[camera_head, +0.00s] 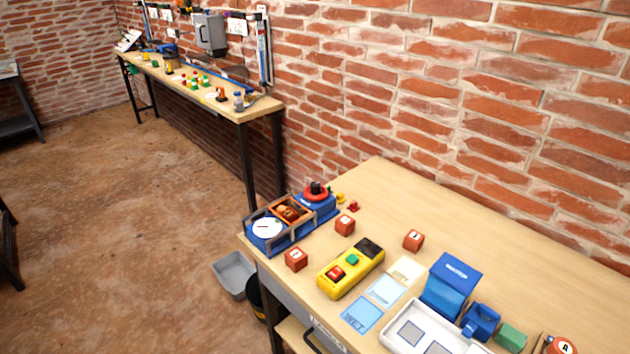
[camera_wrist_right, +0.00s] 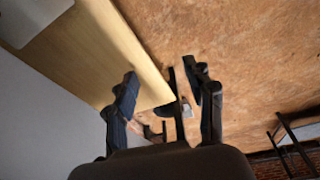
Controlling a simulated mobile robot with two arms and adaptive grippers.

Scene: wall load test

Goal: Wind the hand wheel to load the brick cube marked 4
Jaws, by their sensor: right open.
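The blue press (camera_head: 265,242) with a white dial stands at the table's left corner. Its red hand wheel (camera_head: 316,193) with a black knob is at the back end. An orange-brown block (camera_head: 288,211) sits in the press's frame; I cannot read a mark on it. Three red brick cubes stand loose: one in front of the press (camera_head: 296,258), one beside it (camera_head: 345,224), one further right (camera_head: 413,240). Their marks are too small to read surely. My right gripper (camera_wrist_right: 165,85) is open and empty in the right wrist view, near a pale table edge. My left gripper is not in view.
A yellow control box (camera_head: 350,272) with red and green buttons lies right of the press. A white tray (camera_head: 398,318), blue boxes (camera_head: 452,285) and a green block (camera_head: 511,337) are further right. A grey bin (camera_head: 232,273) is on the floor. The table's back is clear.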

